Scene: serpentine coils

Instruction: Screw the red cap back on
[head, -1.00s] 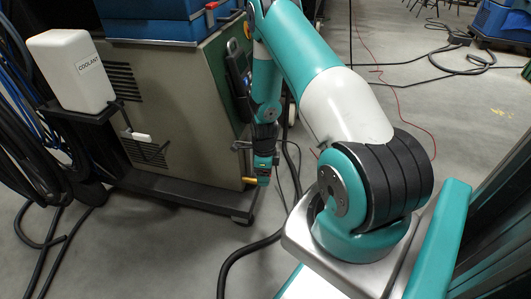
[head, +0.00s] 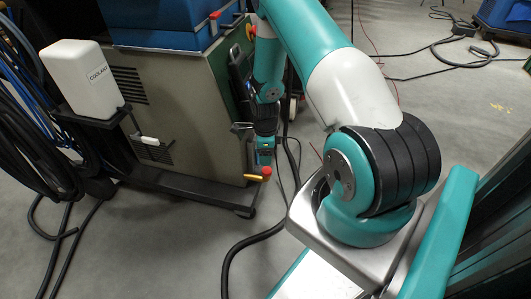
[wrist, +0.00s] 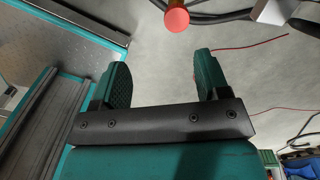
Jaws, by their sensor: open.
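A small red cap (head: 266,170) shows just below my gripper (head: 264,152) in the head view, at the lower right corner of the machine cabinet. The wrist view also shows a round red end (wrist: 176,20) on an orange stem at the top edge. It lies beyond the fingertips of my gripper (wrist: 162,64), a little right of the middle between them. My gripper is open, with nothing between its two green fingers. I cannot tell whether the cap is seated on anything.
The grey-green cabinet (head: 205,120) stands on a dark wheeled base. A white coolant container (head: 82,78) sits on a bracket at left.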

